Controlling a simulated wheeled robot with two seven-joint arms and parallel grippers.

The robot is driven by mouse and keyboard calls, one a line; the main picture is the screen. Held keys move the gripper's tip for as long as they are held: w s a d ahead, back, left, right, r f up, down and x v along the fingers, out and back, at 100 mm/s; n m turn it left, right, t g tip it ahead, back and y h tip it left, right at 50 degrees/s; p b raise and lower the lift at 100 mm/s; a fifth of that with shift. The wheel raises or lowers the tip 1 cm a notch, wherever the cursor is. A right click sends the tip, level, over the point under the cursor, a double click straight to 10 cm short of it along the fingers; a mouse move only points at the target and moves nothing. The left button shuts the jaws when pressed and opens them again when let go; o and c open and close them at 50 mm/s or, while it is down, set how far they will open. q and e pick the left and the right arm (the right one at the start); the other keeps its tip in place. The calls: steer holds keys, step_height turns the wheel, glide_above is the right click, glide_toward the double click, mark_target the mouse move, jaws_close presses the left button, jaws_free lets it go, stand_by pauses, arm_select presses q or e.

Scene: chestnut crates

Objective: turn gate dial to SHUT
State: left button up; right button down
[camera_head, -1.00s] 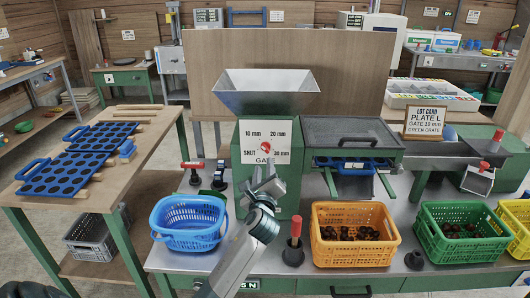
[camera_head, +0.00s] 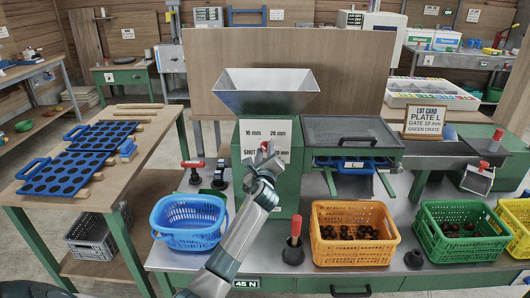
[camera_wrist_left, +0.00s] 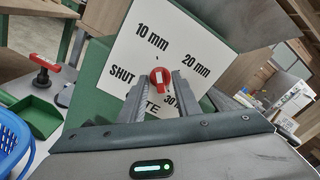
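The gate dial is a small red knob with a white mark, on a white label plate (camera_wrist_left: 131,51) on the front of the green machine. In the left wrist view the dial (camera_wrist_left: 160,76) shows between and just beyond my left gripper's fingertips. The plate reads 10 mm, 20 mm, 30 mm and SHUT; SHUT is on the left. My left gripper (camera_head: 265,152) is in front of the dial and mostly hides it in the head view. Its fingers look apart, with slim gaps beside the knob; contact cannot be told. The dial's exact setting is unclear. My right gripper is not in view.
A metal hopper (camera_head: 265,86) tops the machine. A blue basket (camera_head: 188,238), an orange crate (camera_head: 353,253) and a green crate (camera_head: 463,255) stand along the front. A red-handled tool (camera_head: 294,243) stands between blue basket and orange crate. A lot card (camera_head: 425,121) stands at right.

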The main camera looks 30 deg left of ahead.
arm_select(q)
steer(key=shift+c, duration=0.3)
jaws_close()
